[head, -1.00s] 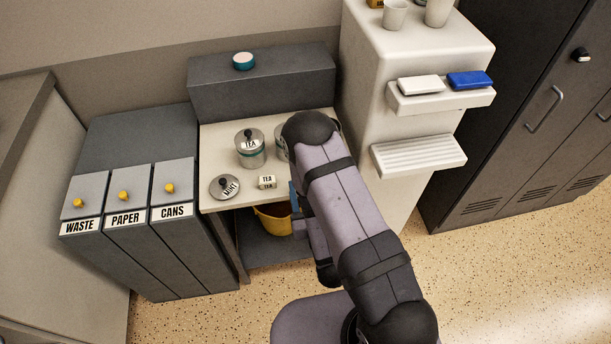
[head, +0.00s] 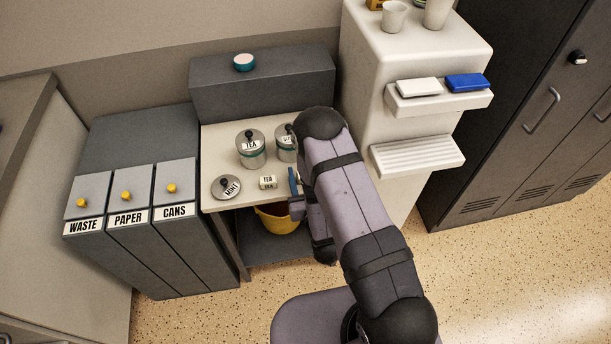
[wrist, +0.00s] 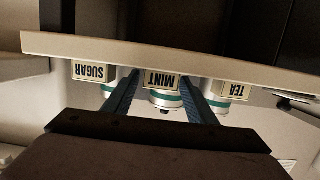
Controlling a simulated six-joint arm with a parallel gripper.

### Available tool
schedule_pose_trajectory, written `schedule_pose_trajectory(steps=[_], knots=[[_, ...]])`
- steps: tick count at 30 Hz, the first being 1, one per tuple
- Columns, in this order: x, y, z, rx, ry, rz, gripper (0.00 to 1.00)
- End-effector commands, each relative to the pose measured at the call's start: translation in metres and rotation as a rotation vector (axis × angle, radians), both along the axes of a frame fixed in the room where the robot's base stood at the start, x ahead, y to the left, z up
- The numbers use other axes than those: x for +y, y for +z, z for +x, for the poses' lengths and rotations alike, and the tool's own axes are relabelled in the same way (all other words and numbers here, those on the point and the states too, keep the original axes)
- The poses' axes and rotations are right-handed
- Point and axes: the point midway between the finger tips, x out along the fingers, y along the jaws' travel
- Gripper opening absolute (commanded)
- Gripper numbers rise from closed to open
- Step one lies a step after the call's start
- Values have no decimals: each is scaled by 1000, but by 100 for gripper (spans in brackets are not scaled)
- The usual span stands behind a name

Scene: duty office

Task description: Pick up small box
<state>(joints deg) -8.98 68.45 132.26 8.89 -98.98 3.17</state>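The small box (head: 267,182), pale with black TEA labels, lies on the cream counter (head: 222,135) near its front edge.
A TEA canister (head: 251,150) and a second canister (head: 286,143) stand behind the box. A yellow bucket (head: 277,220) is under the counter. Labelled bins (head: 128,195) stand left, and a white cabinet (head: 365,85) with shelves stands right.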

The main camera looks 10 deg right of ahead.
Motion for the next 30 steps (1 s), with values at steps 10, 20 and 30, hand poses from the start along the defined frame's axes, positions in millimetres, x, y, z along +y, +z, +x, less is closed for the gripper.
schedule_pose_trajectory(steps=[10,20,30], knots=[[0,0,0,-1,0,0,16],[0,8,1,-2,0,1,16],[0,46,1,-5,0,1,16]])
